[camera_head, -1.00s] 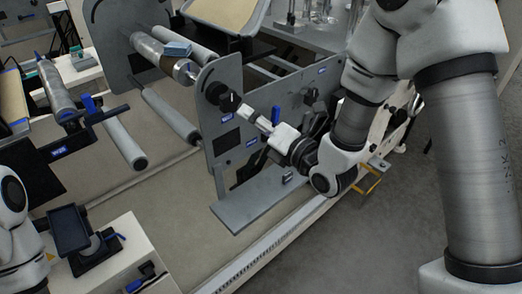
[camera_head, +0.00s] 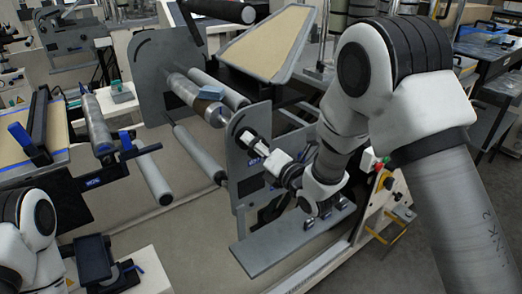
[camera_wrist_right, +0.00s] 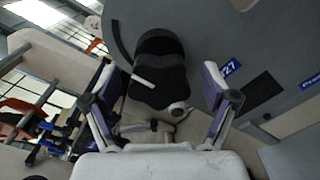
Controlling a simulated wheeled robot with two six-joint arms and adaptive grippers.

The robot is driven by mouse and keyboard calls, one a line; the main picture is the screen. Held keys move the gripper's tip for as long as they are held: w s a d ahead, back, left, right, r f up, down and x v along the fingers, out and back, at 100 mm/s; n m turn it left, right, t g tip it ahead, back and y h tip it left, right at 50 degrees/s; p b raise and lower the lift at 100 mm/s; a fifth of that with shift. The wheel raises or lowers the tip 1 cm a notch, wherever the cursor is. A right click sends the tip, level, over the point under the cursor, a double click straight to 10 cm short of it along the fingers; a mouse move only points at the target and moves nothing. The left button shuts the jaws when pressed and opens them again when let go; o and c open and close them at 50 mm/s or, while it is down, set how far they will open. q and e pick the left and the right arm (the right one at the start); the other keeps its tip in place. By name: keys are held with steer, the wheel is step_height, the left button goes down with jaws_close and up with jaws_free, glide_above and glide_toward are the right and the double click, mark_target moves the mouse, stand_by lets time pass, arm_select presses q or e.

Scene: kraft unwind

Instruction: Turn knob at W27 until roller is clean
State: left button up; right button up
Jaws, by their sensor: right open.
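The black knob (camera_head: 247,137) sits on the grey upright side plate (camera_head: 245,175). In the right wrist view the knob (camera_wrist_right: 157,72) has a lobed body and a white pointer line, beside a blue label ending in "27" (camera_wrist_right: 230,69). My right gripper (camera_wrist_right: 160,88) is open, with one finger on each side of the knob in that view; I cannot tell whether they touch it. In the head view my right gripper (camera_head: 267,152) is close to the knob. The roller (camera_head: 185,88) is grey with a brown stretch near its right end.
A flat grey shelf (camera_head: 290,240) extends below the knob plate. A white cabinet (camera_head: 140,270) stands at lower left.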

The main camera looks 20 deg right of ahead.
steer(key=shift+s, duration=0.1)
steer(key=c, duration=1.1)
steer(key=m, duration=0.6)
steer(key=shift+r, duration=0.1)
steer(key=shift+c, duration=0.2)
steer(key=m, duration=0.4)
steer(key=shift+p, duration=0.3)
steer(key=m, duration=0.3)
steer(key=shift+m+p, duration=0.35)
steer(key=shift+m, duration=0.65)
steer(key=o, duration=1.1)
steer(key=shift+o, duration=0.2)
steer(key=b+v, duration=0.1)
steer(key=v, duration=0.6)
steer(key=shift+b, duration=0.4)
